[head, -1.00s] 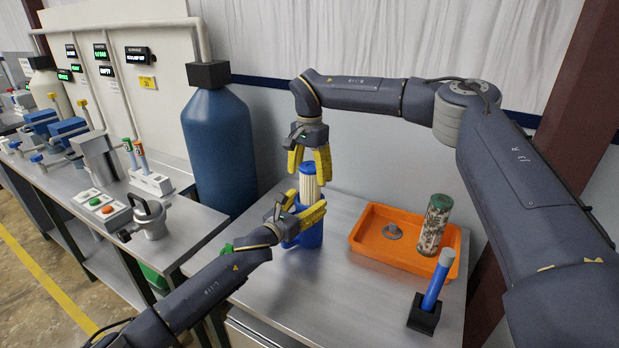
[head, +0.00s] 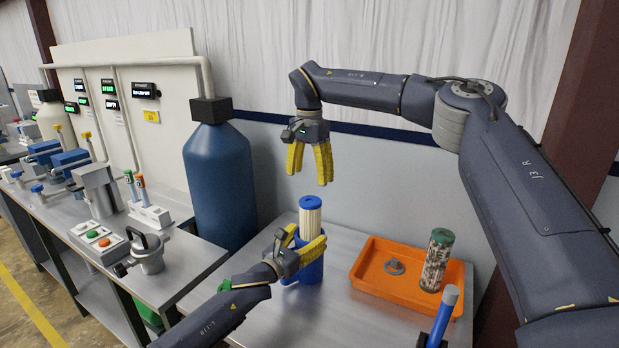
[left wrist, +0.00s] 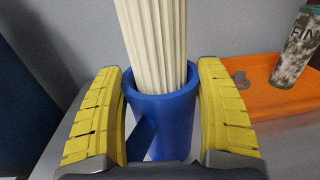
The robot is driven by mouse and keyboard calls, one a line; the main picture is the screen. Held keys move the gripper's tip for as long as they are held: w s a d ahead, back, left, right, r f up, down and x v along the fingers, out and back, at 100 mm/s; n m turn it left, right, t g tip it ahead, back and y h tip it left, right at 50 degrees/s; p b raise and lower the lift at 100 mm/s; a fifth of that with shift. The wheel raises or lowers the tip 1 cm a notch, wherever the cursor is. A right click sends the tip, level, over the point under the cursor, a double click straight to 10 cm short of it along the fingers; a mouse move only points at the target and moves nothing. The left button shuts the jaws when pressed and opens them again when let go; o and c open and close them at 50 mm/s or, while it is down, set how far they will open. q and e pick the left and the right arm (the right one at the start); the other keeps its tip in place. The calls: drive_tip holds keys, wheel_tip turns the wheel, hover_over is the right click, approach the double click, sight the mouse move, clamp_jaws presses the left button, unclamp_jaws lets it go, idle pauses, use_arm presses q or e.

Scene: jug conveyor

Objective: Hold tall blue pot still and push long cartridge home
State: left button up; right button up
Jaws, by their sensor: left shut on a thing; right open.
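The tall blue pot (head: 309,270) stands upright on the steel table. The long cartridge (head: 310,217), white and pleated with a blue cap, stands upright in the pot's mouth, with a good part of it showing above the rim. In the left wrist view the cartridge (left wrist: 158,40) enters the pot (left wrist: 165,120) between my fingers. My left gripper (head: 308,252) is shut on the pot, one yellow finger on each side below the rim. My right gripper (head: 311,170) is open and empty, pointing down above the cartridge's cap with a clear gap.
An orange tray (head: 365,285) to the right holds a grey ring-like part (head: 395,267) and a dirty, green-capped cartridge (head: 437,260). A blue stick (head: 442,315) stands in a black holder at the front. A big blue tank (head: 218,170) stands behind left, beside a bench.

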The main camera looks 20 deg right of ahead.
use_arm(q)
drive_tip(key=shift+f, duration=0.1)
drive_tip(key=o, duration=1.6)
drive_tip(key=shift+o, duration=0.2)
drive_tip(key=shift+a, duration=0.15)
drive_tip(key=v, duration=1.1)
drive_tip(key=shift+s+a, duration=0.25)
drive_tip(key=shift+s, duration=0.1)
